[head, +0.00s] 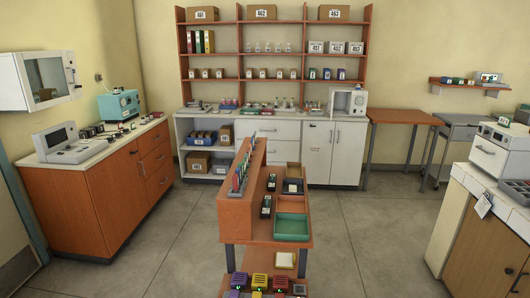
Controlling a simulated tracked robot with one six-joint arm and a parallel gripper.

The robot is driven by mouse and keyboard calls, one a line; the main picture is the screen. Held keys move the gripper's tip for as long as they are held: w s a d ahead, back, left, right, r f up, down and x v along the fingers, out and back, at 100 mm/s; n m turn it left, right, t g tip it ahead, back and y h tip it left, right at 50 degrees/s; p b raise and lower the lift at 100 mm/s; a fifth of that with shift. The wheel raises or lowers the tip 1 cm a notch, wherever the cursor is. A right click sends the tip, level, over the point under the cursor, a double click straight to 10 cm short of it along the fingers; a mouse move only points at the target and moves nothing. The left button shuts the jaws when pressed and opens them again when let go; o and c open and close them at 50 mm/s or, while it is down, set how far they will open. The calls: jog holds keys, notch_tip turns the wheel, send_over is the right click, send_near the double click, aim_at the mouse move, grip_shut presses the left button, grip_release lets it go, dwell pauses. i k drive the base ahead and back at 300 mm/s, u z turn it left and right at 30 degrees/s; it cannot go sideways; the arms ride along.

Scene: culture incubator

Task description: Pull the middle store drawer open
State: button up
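A white cabinet (336,181) stands against the back wall under the orange shelving. Its middle section has a stack of white drawer fronts, with a top drawer (278,130) and a middle drawer (284,151) below it. Both look shut and flush. The lower part of the stack is partly hidden behind the orange bench. The orange cabinet (110,205) on the left also has a stack of drawers, with a middle drawer (156,160) that looks shut. I cannot tell from the picture which stack is the store. My gripper is not in view.
An orange bench (270,232) with a raised panel and green tray (291,227) stands in the foreground centre. Grey floor is clear on both sides of it. A white counter (492,184) is at the right; an orange table (404,117) stands at the back right.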

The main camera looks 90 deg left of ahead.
aim_at(277, 150)
jog(key=u, duration=4.5)
jog(key=i, duration=0.15)
jog(key=z, duration=0.35)
